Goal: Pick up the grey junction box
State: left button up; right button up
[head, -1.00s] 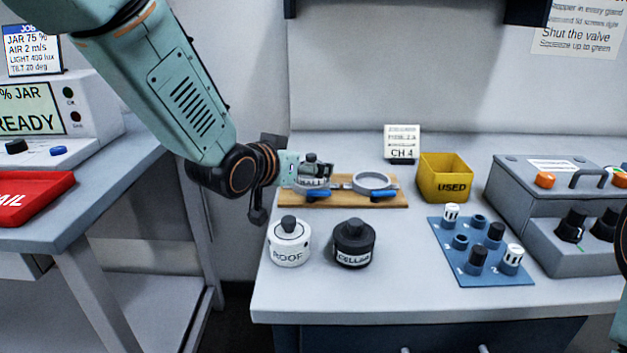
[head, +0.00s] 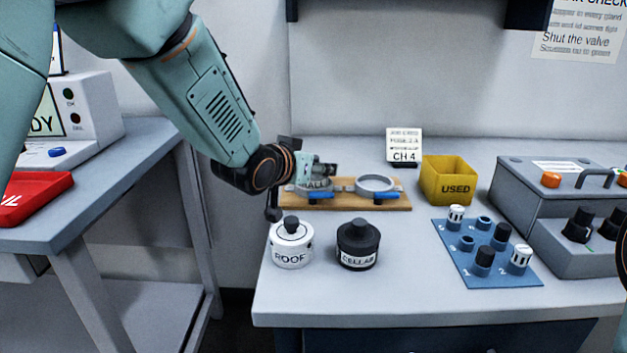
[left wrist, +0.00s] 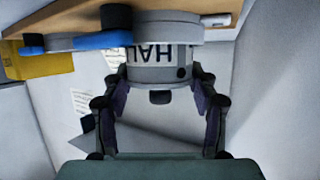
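The grey junction box, labelled HALL (head: 314,186), stands in the left ring clamp of the wooden board (head: 405,204). My left gripper (head: 326,168) is at its upper part and hides its top in the head view. In the left wrist view the picture is upside down; the box (left wrist: 162,72) shows between the two spread fingers of my left gripper (left wrist: 159,80). The fingers look open, one at each side of the box; contact is not clear. The clamp's blue lever (left wrist: 100,40) shows beside the box. My right gripper is out of view.
The right ring (head: 377,184) is empty. A white ROOF box (head: 291,247) and a black CELLAR box (head: 357,247) stand in front of the board. A yellow USED bin (head: 447,182), a blue tray (head: 463,264) of glands and a grey test unit stand at right.

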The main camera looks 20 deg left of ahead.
pick_arm(q)
jog(key=c, duration=0.6)
jog(key=shift+r, duration=0.1)
